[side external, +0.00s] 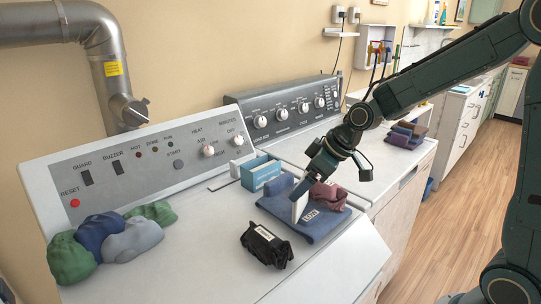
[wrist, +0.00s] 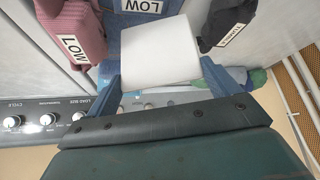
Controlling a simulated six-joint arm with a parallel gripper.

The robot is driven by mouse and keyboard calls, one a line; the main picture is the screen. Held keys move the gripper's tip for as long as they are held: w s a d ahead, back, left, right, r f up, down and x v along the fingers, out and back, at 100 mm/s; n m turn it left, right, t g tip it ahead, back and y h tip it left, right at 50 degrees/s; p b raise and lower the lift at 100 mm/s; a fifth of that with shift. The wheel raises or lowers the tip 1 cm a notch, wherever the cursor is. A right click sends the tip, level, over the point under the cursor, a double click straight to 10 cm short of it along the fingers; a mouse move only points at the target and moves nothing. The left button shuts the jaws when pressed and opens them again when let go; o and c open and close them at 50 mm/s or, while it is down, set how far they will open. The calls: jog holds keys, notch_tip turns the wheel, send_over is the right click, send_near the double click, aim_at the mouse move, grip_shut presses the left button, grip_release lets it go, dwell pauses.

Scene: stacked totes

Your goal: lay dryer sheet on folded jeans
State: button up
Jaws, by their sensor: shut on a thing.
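The folded jeans (side external: 278,206) are a flat blue stack with a white "LOW" tag, lying on the white machine top. They also show at the top of the wrist view (wrist: 125,22). The dryer sheet (side external: 299,204) is a white piece standing roughly upright over the jeans; it fills the middle of the wrist view (wrist: 160,52). My gripper (side external: 304,186) is shut on the sheet, with a blue finger at each side of it in the wrist view (wrist: 162,80). I cannot tell whether the sheet's lower edge touches the jeans.
A maroon folded cloth (side external: 330,195) is close beside the sheet. A black tagged bundle (side external: 266,245) lies in front of the jeans. A blue-and-white box (side external: 260,177) stands behind them. Green, blue and grey cloths (side external: 105,240) lie at left.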

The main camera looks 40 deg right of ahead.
jog(key=shift+f, duration=0.25)
jog(key=o, duration=1)
jog(key=shift+f, duration=0.1)
jog(key=shift+c, duration=0.2)
jog(key=shift+r, duration=0.2)
jog(key=v, duration=1.2)
jog(key=s+a+m+h, duration=0.2)
jog(key=s+m, duration=0.2)
jog(key=s, duration=1.4)
jog(key=shift+f+m+g, duration=0.3)
jog(key=shift+f, duration=0.1)
